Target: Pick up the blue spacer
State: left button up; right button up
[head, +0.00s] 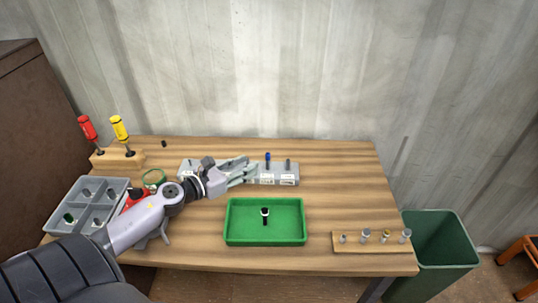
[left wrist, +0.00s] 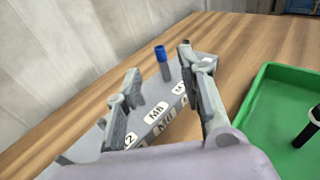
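The blue spacer (head: 268,157) sits at the top of an upright grey peg on a grey labelled rack (head: 277,171) at the back of the table. In the left wrist view the blue spacer (left wrist: 160,53) stands beyond the fingertips, roughly between them in the picture, with a clear gap around it. My left gripper (head: 252,169) is open and empty, just left of the spacer and over the rack; its spread fingers also show in the left wrist view (left wrist: 160,72). The arm hides part of the rack. My right gripper is not in view.
A green tray (head: 232,225) holding a black and white piece lies in front. Left are a divided grey bin (head: 90,207) and a wooden block (head: 105,160) with red and yellow screwdrivers. A wooden strip (head: 370,248) with several small parts is right, beside a green bin (head: 440,245).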

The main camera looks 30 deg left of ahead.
aim_at(268, 156)
pick_arm(q)
jog(key=p+x, duration=0.1)
jog(key=x, duration=0.2)
jog(key=shift+w, duration=0.25)
jog(key=shift+w+d, duration=0.15)
jog(key=shift+w, duration=0.35)
jog(key=shift+w+d+p, duration=0.1)
jog(key=shift+w+p, duration=0.25)
jog(key=shift+p, duration=0.05)
jog(key=p+x, duration=0.1)
jog(key=x, duration=0.2)
jog(key=shift+w, duration=0.15)
jog(key=shift+w+d+f, duration=0.1)
jog(key=shift+w+f, duration=0.05)
jog(key=shift+w, duration=0.3)
jog(key=shift+s, duration=0.1)
jog(key=shift+c, duration=0.2)
jog(key=c, duration=0.7)
